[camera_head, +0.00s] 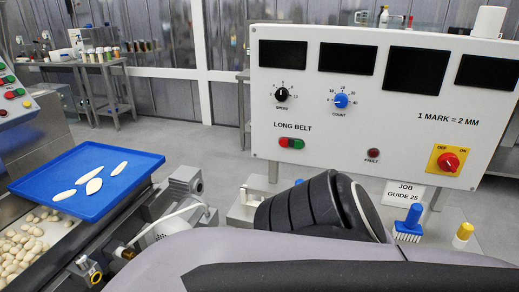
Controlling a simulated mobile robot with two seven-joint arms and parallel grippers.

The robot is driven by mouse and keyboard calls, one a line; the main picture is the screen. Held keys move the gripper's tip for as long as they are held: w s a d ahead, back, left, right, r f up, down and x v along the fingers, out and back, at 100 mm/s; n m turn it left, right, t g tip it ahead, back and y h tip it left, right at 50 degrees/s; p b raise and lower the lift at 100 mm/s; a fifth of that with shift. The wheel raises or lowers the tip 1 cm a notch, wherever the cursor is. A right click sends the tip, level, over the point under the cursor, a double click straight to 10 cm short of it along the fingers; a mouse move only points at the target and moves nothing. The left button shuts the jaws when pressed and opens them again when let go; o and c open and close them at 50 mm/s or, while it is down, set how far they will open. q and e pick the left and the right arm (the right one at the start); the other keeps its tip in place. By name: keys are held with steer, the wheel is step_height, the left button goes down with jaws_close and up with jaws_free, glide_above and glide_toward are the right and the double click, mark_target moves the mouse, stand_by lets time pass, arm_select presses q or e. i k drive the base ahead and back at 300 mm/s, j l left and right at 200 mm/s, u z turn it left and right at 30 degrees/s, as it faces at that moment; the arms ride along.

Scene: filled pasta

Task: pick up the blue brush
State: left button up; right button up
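The blue brush (409,225) stands upright on the light bench below the control panel, right of centre, with its handle up and its head down. Its lower end is close to the edge of my grey arm in front, but I cannot tell whether the bristles are partly hidden. Neither my left nor my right gripper shows. Only large grey and black links of my own body fill the lower middle and right.
A control panel (390,120) with a red rotary switch (449,161) rises behind the brush. A job guide card (402,190) stands behind it, and a yellow-topped item (462,235) stands to its right. A blue tray (130,189) with pale pieces lies left.

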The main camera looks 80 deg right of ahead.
mark_target(410, 229)
steer(key=z, duration=3.7)
steer(key=u, duration=2.5)
steer(key=l+u, duration=0.15)
steer(key=u, duration=0.25)
steer(key=k+u, duration=0.15)
steer(key=u, duration=0.25)
steer(key=k+l+u, duration=0.1)
steer(key=u, duration=0.35)
steer(key=k+l, duration=0.15)
steer(key=k, duration=0.15)
steer(key=k+l+u, duration=0.1)
steer(key=k+l, duration=0.05)
steer(key=k, duration=0.1)
